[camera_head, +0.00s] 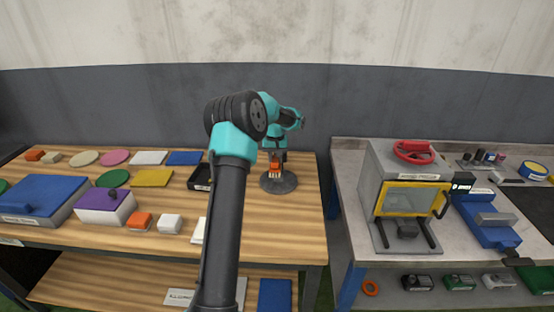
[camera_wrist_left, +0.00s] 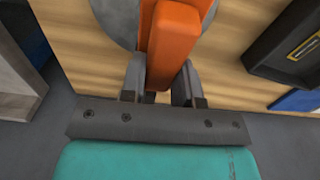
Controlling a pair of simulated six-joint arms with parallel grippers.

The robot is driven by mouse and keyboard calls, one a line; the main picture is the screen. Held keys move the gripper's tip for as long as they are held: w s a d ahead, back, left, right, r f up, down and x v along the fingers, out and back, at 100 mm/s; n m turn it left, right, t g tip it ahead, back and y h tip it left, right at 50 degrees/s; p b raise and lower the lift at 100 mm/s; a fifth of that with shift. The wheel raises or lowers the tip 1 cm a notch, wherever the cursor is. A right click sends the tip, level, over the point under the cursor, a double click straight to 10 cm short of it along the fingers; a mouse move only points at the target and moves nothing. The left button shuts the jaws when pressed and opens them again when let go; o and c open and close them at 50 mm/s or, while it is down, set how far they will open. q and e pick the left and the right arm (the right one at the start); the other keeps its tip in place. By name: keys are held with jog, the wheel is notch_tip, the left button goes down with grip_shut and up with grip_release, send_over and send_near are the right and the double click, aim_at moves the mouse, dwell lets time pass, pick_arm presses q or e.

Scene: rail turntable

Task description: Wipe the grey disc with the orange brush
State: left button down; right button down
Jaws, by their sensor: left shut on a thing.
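The grey disc (camera_head: 278,184) lies on the wooden bench near its right end. My left gripper (camera_head: 275,162) is above the disc, shut on the orange brush (camera_head: 275,169). In the left wrist view the brush (camera_wrist_left: 170,45) stands between the two fingers of the gripper (camera_wrist_left: 160,85), and part of the disc (camera_wrist_left: 115,22) shows behind it. The brush's lower end overlaps the disc in both views; I cannot tell whether it touches. My right gripper is not in view.
A black tray (camera_head: 201,178) lies left of the disc. Coloured plates, blocks, a purple box (camera_head: 105,206) and a blue box (camera_head: 42,199) fill the bench's left. A grey bench with a yellow-framed machine (camera_head: 408,199) stands to the right, across a gap.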

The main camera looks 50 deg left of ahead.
pick_arm(q)
jog(key=shift+a, duration=0.1)
jog(key=shift+s+d, duration=0.2)
jog(key=shift+d, duration=1.05)
jog(key=shift+s+d, duration=0.15)
jog(key=shift+d, duration=1.05)
jog(key=shift+w+a, duration=0.2)
jog(key=shift+a, duration=1.05)
jog(key=shift+w+a, duration=0.15)
jog(key=shift+a, duration=1.1)
jog(key=shift+s+d+r, duration=0.1)
jog(key=shift+s+d, duration=0.1)
jog(key=shift+d, duration=1.05)
jog(key=shift+s+d, duration=0.15)
jog(key=shift+d, duration=1.1)
jog(key=shift+w+a, duration=0.2)
jog(key=shift+a, duration=1.05)
jog(key=shift+w+a, duration=0.15)
jog(key=shift+a, duration=1.1)
jog(key=shift+d, duration=0.1)
